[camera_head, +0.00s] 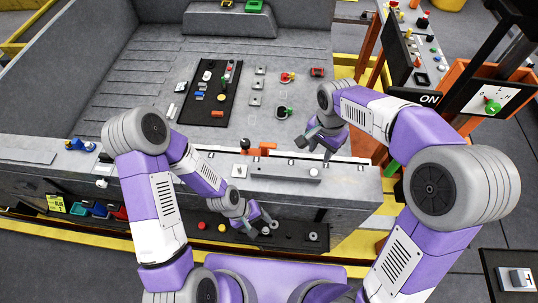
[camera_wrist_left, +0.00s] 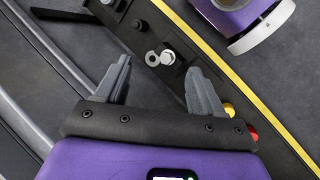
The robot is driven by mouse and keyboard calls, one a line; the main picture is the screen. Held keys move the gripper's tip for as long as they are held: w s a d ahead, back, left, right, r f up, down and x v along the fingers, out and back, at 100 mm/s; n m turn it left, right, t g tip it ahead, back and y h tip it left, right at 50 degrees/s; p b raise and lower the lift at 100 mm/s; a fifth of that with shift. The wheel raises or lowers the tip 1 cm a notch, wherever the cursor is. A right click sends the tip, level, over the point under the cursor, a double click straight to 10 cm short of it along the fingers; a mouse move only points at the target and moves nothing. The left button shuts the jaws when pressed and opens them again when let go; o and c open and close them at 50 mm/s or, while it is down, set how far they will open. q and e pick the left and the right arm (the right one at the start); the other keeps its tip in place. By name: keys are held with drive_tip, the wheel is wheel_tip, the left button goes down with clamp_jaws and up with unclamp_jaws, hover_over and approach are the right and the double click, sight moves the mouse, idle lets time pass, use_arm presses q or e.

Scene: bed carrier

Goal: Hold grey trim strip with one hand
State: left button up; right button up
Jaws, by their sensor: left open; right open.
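A long grey strip (camera_head: 272,172) with small round studs lies on the front ledge of the bed, at the middle of the head view; it looks like the grey trim strip. My left gripper (camera_head: 256,222) is below and in front of the ledge, apart from the strip, close to a black panel. In the left wrist view my left gripper (camera_wrist_left: 158,76) is open and empty, with a bolt and nuts beyond its fingers. My right gripper (camera_head: 319,150) is open above the bed's front edge, behind and right of the strip.
A black panel (camera_head: 290,236) with buttons and nuts runs along the bed's front below the ledge. Orange blocks (camera_head: 262,150) sit just behind the strip. A second black panel (camera_head: 212,92) with controls lies on the bed floor. An orange frame (camera_head: 478,75) stands at right.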

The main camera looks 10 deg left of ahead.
use_arm(q)
drive_tip(key=w+d+r+n+g, duration=0.2)
drive_tip(key=w+d+r, duration=0.15)
drive_tip(key=r, duration=0.45)
wheel_tip(320, 180, up, 9)
drive_tip(key=n+t, duration=0.2)
drive_tip(key=n, duration=0.8)
hover_over(276, 170)
drive_tip(key=a, duration=0.3)
drive_tip(key=shift+s+r, duration=0.15)
drive_tip(key=shift+r, duration=0.05)
drive_tip(key=shift+f+n+y, duration=0.25)
drive_tip(key=shift+n+y, duration=0.05)
drive_tip(key=x, duration=0.7)
drive_tip(key=shift+w, duration=0.2)
drive_tip(key=shift+d, duration=0.1)
drive_tip(key=c, duration=1.1)
drive_tip(key=shift+c, duration=0.2)
